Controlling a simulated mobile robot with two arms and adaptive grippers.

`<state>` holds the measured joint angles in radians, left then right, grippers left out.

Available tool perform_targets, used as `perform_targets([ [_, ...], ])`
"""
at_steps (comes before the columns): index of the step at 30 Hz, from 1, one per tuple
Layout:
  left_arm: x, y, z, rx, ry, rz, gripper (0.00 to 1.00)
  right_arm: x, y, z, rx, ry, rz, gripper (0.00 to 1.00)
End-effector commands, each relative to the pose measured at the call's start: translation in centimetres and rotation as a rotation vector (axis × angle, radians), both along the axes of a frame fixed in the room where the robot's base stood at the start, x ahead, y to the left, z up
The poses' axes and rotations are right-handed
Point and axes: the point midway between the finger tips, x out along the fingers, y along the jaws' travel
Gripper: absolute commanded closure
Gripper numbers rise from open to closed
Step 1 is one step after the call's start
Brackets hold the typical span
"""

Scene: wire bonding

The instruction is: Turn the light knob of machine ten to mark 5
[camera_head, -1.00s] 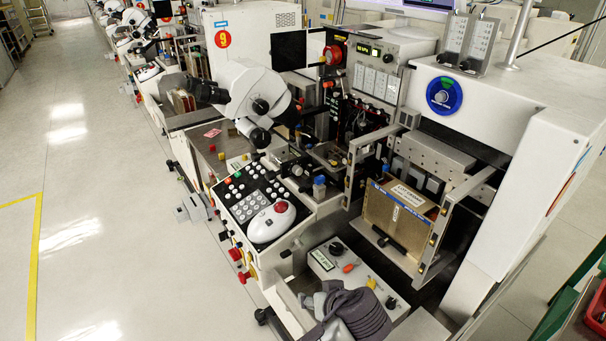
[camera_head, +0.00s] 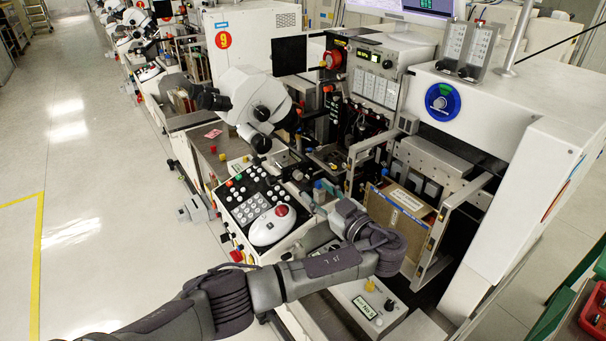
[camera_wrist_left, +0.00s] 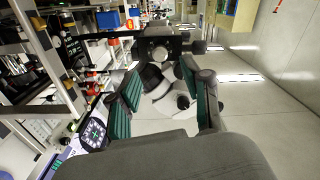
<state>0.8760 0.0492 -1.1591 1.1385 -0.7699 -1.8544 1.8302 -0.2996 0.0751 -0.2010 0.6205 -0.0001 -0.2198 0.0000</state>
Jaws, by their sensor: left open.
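Machine ten is not marked by a number that I can read; the nearest machine (camera_head: 490,110) stands at centre right. On its low front control box (camera_head: 350,290) are a black knob (camera_head: 390,305) and a yellow knob (camera_head: 369,285); I cannot tell which knob is the light knob, nor read a mark. My left arm comes in from the lower left and covers the box's upper part. In the left wrist view, my left gripper (camera_wrist_left: 157,72) is open, its green-padded fingers apart with nothing between them. A white microscope shows beyond them. My right gripper is out of view.
A keypad panel (camera_head: 252,200) and white trackball unit (camera_head: 272,226) lie just left of my wrist. A metal-framed holder (camera_head: 440,240) stands close on the right. The microscope (camera_head: 250,95) rises behind. The aisle floor (camera_head: 110,200) on the left is clear.

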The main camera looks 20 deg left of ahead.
Motion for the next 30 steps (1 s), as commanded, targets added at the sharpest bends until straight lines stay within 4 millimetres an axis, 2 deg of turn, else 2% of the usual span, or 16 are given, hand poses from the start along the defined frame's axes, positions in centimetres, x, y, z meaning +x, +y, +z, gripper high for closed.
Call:
perform_targets([
  [3,1.6,2.1,0.4,0.002,0.001,0.002,0.51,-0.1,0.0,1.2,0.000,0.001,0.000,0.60],
  [9,3.4,4.4,0.2,0.000,0.001,0.001,0.51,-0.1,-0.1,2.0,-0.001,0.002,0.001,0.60],
  [15,4.1,5.3,0.0,-0.001,0.002,-0.002,0.51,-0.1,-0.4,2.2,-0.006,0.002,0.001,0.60],
  [23,4.1,5.3,-0.1,-0.001,0.002,-0.002,0.51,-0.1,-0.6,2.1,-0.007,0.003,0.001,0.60],
  [30,4.1,5.3,-0.1,-0.002,0.003,-0.001,0.91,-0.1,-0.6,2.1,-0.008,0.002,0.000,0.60],
])
